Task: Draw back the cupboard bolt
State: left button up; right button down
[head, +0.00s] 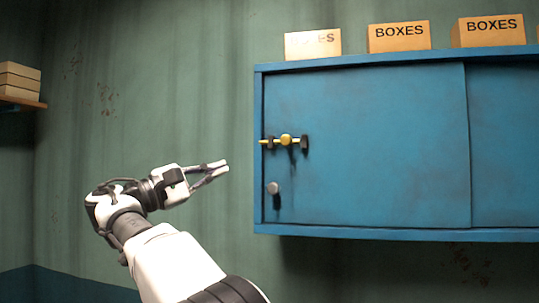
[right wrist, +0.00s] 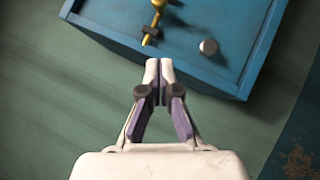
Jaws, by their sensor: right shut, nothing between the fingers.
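The blue cupboard (head: 370,150) hangs on the green wall, its doors shut. A yellow bolt (head: 286,140) with a round knob sits in dark brackets at the door's left edge; its left tip reaches the cupboard's left frame. The bolt also shows at the top of the right wrist view (right wrist: 156,12). A grey round knob (head: 273,188) is below it on the door. My right gripper (head: 226,168) is shut and empty, left of the cupboard and a little below the bolt's height, apart from it in the head view. My left gripper is not in view.
Several boxes (head: 399,37) stand on top of the cupboard. A small shelf (head: 22,103) with stacked boxes is on the far left wall. The wall left of the cupboard is clear.

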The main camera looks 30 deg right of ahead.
jog(key=p, duration=0.3)
send_near(282, 143)
jog(key=w+d, duration=0.2)
jog(key=d, duration=0.1)
jog(key=w+d, duration=0.1)
jog(key=w, duration=0.1)
jog(key=shift+w+d+r, duration=0.1)
jog(key=shift+d+r, duration=0.2)
jog(key=shift+d, duration=0.1)
jog(key=s, duration=0.1)
jog(key=s+d+r, duration=0.1)
jog(key=s+d, duration=0.1)
jog(key=shift+r+p, duration=0.3)
jog(key=s+d+b, duration=0.2)
jog(key=b, duration=0.2)
jog(key=shift+s+d+f, duration=0.1)
jog(key=shift+s+d, duration=0.2)
jog(key=shift+s, duration=0.05)
